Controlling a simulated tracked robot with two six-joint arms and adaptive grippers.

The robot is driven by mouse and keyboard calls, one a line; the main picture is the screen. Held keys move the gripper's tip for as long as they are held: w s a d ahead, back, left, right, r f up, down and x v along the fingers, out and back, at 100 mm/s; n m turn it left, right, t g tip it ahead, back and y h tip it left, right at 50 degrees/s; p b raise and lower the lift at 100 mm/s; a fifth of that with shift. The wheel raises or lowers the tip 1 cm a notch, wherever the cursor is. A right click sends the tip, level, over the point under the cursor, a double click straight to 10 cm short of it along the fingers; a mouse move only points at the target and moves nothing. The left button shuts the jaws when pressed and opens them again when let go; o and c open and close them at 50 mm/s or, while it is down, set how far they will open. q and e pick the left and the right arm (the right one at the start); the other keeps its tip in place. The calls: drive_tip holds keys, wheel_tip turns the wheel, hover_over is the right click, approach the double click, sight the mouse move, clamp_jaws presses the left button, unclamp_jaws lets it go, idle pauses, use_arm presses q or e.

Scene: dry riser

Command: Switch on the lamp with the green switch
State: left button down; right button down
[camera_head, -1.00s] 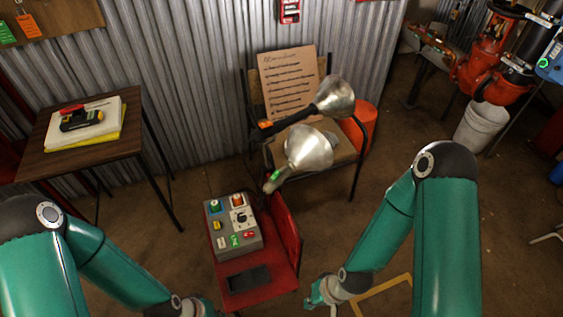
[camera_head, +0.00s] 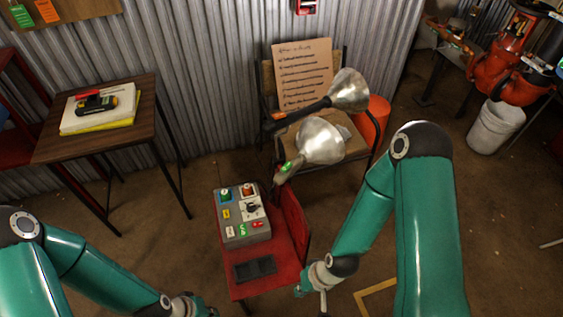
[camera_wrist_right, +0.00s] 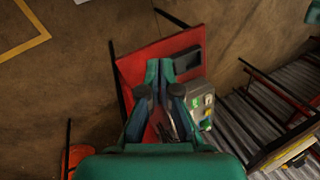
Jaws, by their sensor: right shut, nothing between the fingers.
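Two metal-shaded lamps are by the chair at the back. The nearer lamp (camera_head: 321,142) has a green switch (camera_head: 286,167) on its handle. The farther lamp (camera_head: 348,90) has an orange switch (camera_head: 279,116) on its dark handle. My right gripper (camera_head: 302,291) is low beside the red chair, well below and in front of the lamps. In the right wrist view its fingers (camera_wrist_right: 160,72) are together and empty, over the red seat. My left gripper (camera_head: 207,311) is at the bottom edge, mostly cut off, so its jaws are unclear.
A grey control box (camera_head: 243,233) with coloured buttons and a dark tray (camera_head: 255,268) are on the red chair (camera_head: 297,228). A wooden table (camera_head: 150,112) with a book and tool stands left. A white bucket (camera_head: 496,128) and red valves are at right. Open floor lies between.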

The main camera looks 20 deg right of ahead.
drive_tip(key=w+d+r+n+t, duration=0.1)
drive_tip(key=w+r+n+t, duration=0.15)
drive_tip(key=w, duration=0.45)
drive_tip(key=w+d+r+n+t, duration=0.1)
drive_tip(key=w+r, duration=0.3)
drive_tip(key=w, duration=0.4)
drive_tip(key=w+d+r+n+t, duration=0.2)
drive_tip(key=w+d+r+n, duration=0.1)
drive_tip(key=w+r, duration=0.3)
drive_tip(key=w+d+r+n+t, duration=0.2)
drive_tip(key=w+d+r+n, duration=0.1)
drive_tip(key=w+r, duration=0.4)
drive_tip(key=shift+d+r+h, duration=0.3)
drive_tip(key=shift+d+r, duration=0.3)
drive_tip(key=shift+r, duration=0.35)
drive_tip(key=shift+w+t, duration=0.1)
drive_tip(key=shift+t, duration=0.15)
